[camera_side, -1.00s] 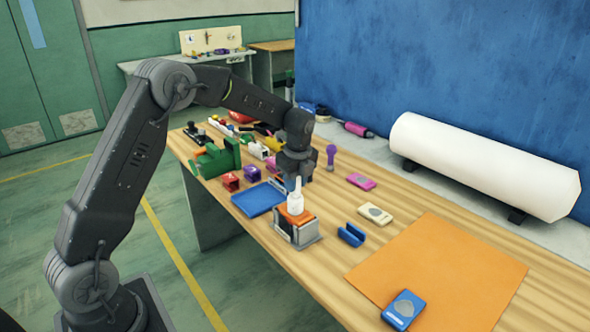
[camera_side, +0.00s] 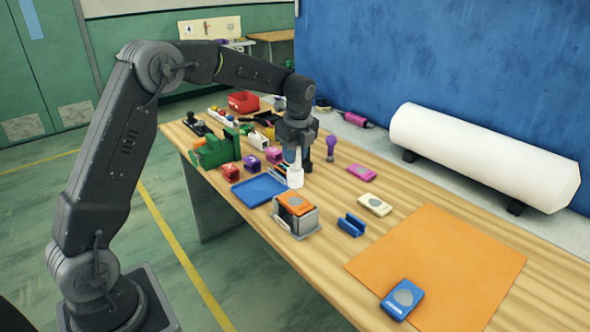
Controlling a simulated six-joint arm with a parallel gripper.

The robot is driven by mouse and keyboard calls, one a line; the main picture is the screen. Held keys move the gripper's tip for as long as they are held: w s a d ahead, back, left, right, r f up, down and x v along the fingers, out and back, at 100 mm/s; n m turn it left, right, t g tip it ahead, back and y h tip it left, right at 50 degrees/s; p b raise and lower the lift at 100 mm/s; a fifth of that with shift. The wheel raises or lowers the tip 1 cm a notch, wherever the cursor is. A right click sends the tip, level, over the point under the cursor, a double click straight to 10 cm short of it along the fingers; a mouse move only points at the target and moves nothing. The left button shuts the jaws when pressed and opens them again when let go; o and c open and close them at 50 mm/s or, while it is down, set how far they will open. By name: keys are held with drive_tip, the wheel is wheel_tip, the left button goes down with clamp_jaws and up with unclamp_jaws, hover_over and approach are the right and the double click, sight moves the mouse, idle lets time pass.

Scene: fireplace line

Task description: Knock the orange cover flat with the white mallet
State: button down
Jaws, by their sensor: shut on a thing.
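The white mallet (camera_side: 295,178) hangs upright below my gripper (camera_side: 298,153), which is shut on it. The orange cover (camera_side: 293,202) sits on top of a small grey box (camera_side: 297,222) near the front edge of the table. The cover looks slightly tilted, with a dark gap below its near edge; I cannot tell exactly how flat it lies. The mallet is behind the cover in the picture and apart from it. The gripper's fingers partly hide the mallet's upper end.
A blue tray (camera_side: 259,190) lies left of the box, and a blue channel piece (camera_side: 351,225) lies right. A purple-headed tool (camera_side: 331,146) stands behind. An orange sheet (camera_side: 440,262) with a blue device (camera_side: 403,298) covers the right. A green vise (camera_side: 217,149) stands at left.

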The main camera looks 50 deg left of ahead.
sight(295, 172)
wheel_tip(295, 172, down, 6)
drive_tip(key=shift+r, duration=2.9)
